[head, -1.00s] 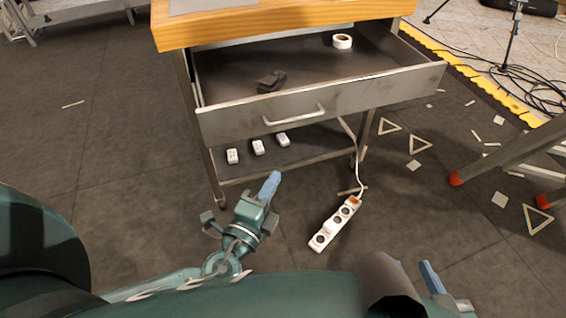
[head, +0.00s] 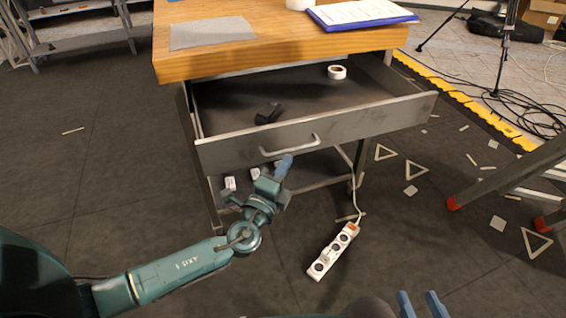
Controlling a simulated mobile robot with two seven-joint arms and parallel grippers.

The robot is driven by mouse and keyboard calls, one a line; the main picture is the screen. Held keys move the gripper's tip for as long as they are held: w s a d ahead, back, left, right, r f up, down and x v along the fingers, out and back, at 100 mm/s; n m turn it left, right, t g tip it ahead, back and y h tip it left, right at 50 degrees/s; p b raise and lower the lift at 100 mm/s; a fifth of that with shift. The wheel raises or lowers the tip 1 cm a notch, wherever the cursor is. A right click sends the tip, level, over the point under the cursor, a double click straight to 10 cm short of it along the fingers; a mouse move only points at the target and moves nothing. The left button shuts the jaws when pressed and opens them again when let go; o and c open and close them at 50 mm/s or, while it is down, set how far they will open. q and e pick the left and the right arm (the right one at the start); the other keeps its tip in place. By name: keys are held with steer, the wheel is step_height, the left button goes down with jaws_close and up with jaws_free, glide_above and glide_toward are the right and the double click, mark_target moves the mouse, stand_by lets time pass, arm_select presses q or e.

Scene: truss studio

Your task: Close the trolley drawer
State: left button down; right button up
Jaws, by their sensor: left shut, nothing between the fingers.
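The trolley (head: 180,68) has a wooden top and a grey metal drawer (head: 385,118) that stands pulled well out toward me. The drawer's bar handle (head: 290,148) is on its front. Inside the drawer lie a white tape roll (head: 337,72) and a small dark object (head: 268,113). My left gripper (head: 285,163) is shut and empty, just below and in front of the handle; I cannot tell whether it touches the drawer. My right gripper (head: 420,304) shows at the bottom edge, its two blue fingers apart.
A white power strip (head: 332,252) lies on the floor with its cable running up to the trolley. White devices (head: 230,183) sit on the lower shelf. A blue clipboard (head: 360,14) lies on the trolley top. A red-footed frame (head: 500,165) stands at right.

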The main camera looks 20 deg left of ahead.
arm_select(q)
steer(key=shift+w+a, duration=0.2)
arm_select(e)
steer(key=shift+f, duration=0.25)
